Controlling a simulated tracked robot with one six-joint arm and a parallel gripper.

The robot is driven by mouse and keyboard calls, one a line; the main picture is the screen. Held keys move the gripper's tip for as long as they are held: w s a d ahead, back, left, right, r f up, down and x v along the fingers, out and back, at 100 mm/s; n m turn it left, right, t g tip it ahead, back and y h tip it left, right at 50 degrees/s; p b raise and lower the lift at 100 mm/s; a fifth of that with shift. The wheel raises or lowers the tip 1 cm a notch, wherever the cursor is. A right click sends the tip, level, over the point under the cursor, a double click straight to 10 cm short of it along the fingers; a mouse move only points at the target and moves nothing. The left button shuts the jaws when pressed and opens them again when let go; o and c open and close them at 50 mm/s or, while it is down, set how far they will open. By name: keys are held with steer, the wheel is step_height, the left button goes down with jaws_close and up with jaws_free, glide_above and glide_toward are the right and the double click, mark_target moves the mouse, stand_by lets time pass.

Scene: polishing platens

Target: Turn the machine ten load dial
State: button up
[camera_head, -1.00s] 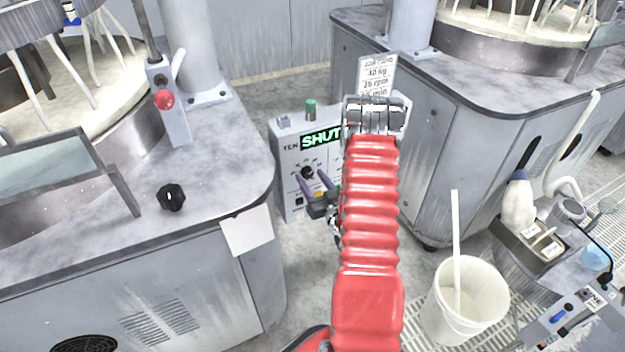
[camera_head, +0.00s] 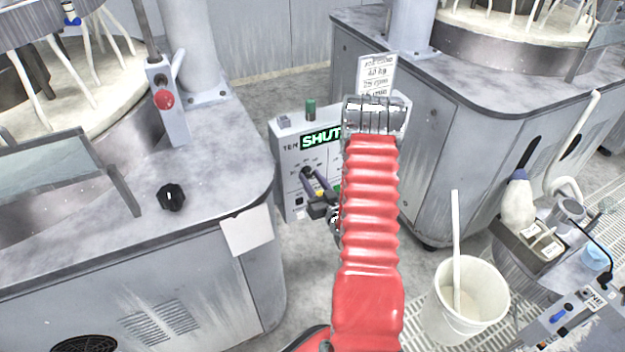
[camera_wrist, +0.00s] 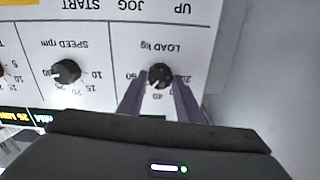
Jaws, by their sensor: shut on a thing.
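The load dial is a small black knob (camera_wrist: 160,75) under a "LOAD kg" label, upside down in the wrist view. Its white mark points to the lower left, roughly between the 40 and the number at left. In the head view the dial (camera_head: 306,172) sits on the left side of the grey machine ten control box (camera_head: 287,158). My gripper (camera_wrist: 160,84) has its two purple-grey fingers on either side of the dial, shut on it. It also shows in the head view (camera_head: 314,180). My red arm hides the box's right part.
A speed knob (camera_wrist: 66,72) is beside the load dial. A white bucket (camera_head: 464,300) stands on the floor at right.

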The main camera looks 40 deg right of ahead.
steer(key=shift+n, duration=0.3)
steer(key=n, duration=0.3)
steer(key=shift+a+n, duration=0.1)
steer(key=shift+n, duration=2)
steer(key=shift+f, duration=0.1)
steer(key=o, duration=1)
steer(key=shift+o, duration=0.2)
steer(key=v, duration=1.4)
steer(key=shift+w, duration=0.1)
